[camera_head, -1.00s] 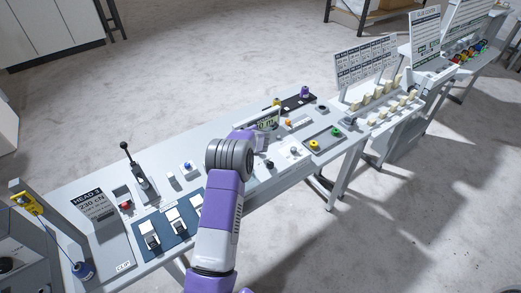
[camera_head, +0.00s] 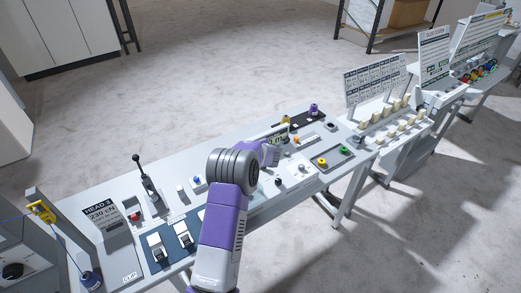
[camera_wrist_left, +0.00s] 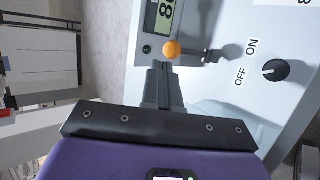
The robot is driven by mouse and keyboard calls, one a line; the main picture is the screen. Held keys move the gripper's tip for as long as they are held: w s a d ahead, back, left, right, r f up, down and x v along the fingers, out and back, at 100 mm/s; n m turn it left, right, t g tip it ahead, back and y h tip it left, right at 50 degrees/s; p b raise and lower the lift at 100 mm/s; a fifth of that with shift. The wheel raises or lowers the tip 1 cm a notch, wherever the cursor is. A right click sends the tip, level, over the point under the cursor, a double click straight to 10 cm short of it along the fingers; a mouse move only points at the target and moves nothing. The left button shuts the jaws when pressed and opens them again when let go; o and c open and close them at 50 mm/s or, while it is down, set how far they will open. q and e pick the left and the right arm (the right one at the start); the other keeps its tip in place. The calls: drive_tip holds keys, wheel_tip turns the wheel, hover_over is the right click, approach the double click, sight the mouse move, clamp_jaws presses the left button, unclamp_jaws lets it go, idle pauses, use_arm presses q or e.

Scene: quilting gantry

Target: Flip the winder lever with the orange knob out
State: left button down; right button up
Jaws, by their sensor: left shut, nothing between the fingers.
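The orange knob (camera_wrist_left: 171,48) sits at the end of a short dark lever (camera_wrist_left: 205,55) on the light panel in the left wrist view, beside a small display (camera_wrist_left: 163,17). My left gripper (camera_wrist_left: 161,66) is shut and empty, its fingertips just short of the knob; I cannot tell whether they touch it. In the head view my purple arm reaches across the bench, with its hand (camera_head: 269,153) near the display (camera_head: 277,139). The fingers are too small to make out there. My right gripper is not in view.
A black dial (camera_wrist_left: 275,70) marked OFF and ON is right of the lever. In the head view, a black upright lever (camera_head: 145,178) and blue pad (camera_head: 181,243) stand to the left. A tray with yellow and green knobs (camera_head: 333,159) lies to the right.

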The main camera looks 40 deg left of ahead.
use_arm(q)
drive_tip(key=r+v, duration=0.1)
drive_tip(key=v, duration=0.8)
drive_tip(key=shift+a, duration=0.3)
